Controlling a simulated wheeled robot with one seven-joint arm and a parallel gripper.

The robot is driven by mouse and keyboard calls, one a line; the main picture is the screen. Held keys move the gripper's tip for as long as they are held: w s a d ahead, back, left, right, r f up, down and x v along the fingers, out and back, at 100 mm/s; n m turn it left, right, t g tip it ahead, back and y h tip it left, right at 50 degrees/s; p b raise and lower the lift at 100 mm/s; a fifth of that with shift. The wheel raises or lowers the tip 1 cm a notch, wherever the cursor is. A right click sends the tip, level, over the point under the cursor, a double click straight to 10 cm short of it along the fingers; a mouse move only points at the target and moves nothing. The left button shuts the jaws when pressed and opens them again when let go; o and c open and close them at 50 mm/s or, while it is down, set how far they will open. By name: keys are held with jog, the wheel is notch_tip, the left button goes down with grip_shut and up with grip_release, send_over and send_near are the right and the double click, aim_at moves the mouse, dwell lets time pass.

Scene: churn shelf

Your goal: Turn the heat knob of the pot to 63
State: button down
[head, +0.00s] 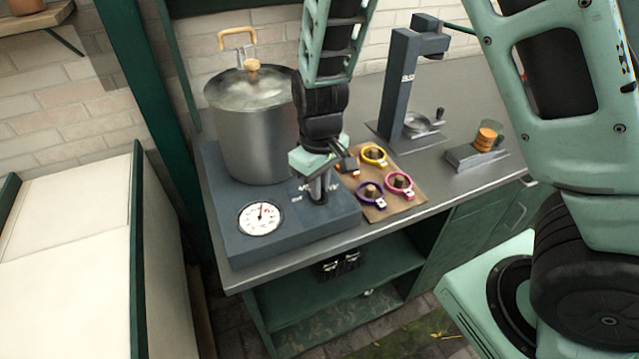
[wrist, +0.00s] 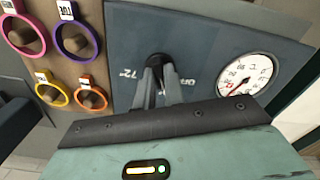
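The steel pot (head: 252,135) with a glass lid stands on a blue-grey heater base (head: 290,232). A round white dial gauge (head: 261,217) with a needle is set in the base; it also shows in the wrist view (wrist: 244,78). The dark heat knob (wrist: 156,60) is right of the dial in the head view, mostly hidden by my gripper (head: 318,192). In the wrist view my gripper's fingers (wrist: 160,80) point down onto the knob and appear closed on its sides. The marks "OFF" and "72" show beside it. The knob's pointer is hidden, so its setting cannot be read.
A wooden board (head: 402,203) with several coloured, tagged rings on pegs lies just right of the base. A dark upright stand (head: 398,85) and a small holder (head: 476,155) with orange discs stand further right. A cream panel (head: 70,260) is at the left.

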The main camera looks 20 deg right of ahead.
jog(key=shift+r, duration=0.1)
jog(key=m+p, duration=0.2)
jog(key=m, duration=0.1)
jog(key=shift+r+m+p, duration=0.1)
jog(key=shift+m+p, duration=0.2)
jog(key=shift+m, duration=0.1)
jog(key=m+p, duration=0.2)
jog(key=m, duration=0.2)
jog(key=shift+m, duration=0.4)
jog(key=c, duration=1.5)
grip_release()
notch_tip(320, 180, up, 17)
jog(key=shift+r, duration=0.1)
